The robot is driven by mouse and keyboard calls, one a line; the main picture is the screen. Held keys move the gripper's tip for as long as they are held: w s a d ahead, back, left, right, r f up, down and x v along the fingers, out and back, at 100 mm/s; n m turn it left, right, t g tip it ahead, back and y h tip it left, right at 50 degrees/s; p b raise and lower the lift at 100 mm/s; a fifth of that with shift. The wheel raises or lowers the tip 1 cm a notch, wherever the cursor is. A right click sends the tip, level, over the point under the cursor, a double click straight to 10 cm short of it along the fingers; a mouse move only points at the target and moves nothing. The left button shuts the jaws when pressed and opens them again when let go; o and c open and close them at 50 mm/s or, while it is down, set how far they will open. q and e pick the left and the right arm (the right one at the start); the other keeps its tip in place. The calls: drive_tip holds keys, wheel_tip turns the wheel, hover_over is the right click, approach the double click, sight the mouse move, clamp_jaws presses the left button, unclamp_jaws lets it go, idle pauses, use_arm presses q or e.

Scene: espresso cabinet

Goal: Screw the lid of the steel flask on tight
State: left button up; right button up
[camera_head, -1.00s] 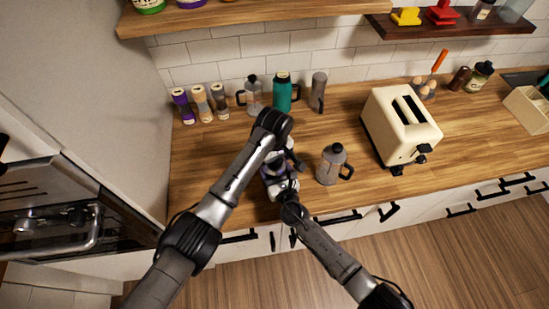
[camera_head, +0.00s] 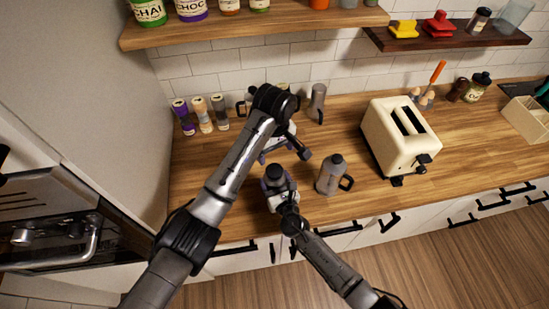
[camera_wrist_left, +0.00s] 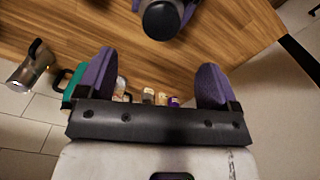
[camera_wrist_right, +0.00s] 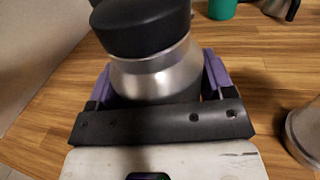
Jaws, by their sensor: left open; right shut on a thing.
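The steel flask (camera_wrist_right: 155,78) has a silver body and a wide black lid (camera_wrist_right: 145,27), which sits on its mouth. Whether the lid is tight cannot be seen. My right gripper (camera_wrist_right: 158,84) is shut around the flask body, one purple finger on each side. In the head view the lid (camera_head: 274,172) shows from above, near the counter's front edge. My left gripper (camera_head: 286,145) is open and empty, behind the flask and apart from the lid. The left wrist view shows its spread fingers (camera_wrist_left: 158,82), with the lid (camera_wrist_left: 162,19) beyond them at the top.
A grey jug with a handle (camera_head: 331,175) stands close right of the flask. The cream toaster (camera_head: 400,135) is farther right. Several small jars (camera_head: 203,114) stand at the back left, and a grey cup (camera_head: 317,100) by the wall. The left part of the wooden counter (camera_head: 205,180) is clear.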

use_arm(q)
drive_tip(key=shift+a+r, duration=0.1)
drive_tip(key=shift+r, duration=0.75)
use_arm(e)
drive_tip(key=o, duration=1.7)
drive_tip(key=shift+s, duration=0.1)
drive_tip(key=shift+s+d, duration=0.1)
drive_tip(key=shift+s, duration=0.15)
use_arm(q)
drive_tip(key=shift+r+p, duration=0.65)
drive_tip(key=shift+p, duration=0.05)
use_arm(e)
drive_tip(key=v, duration=1.3)
drive_tip(key=shift+s, duration=0.1)
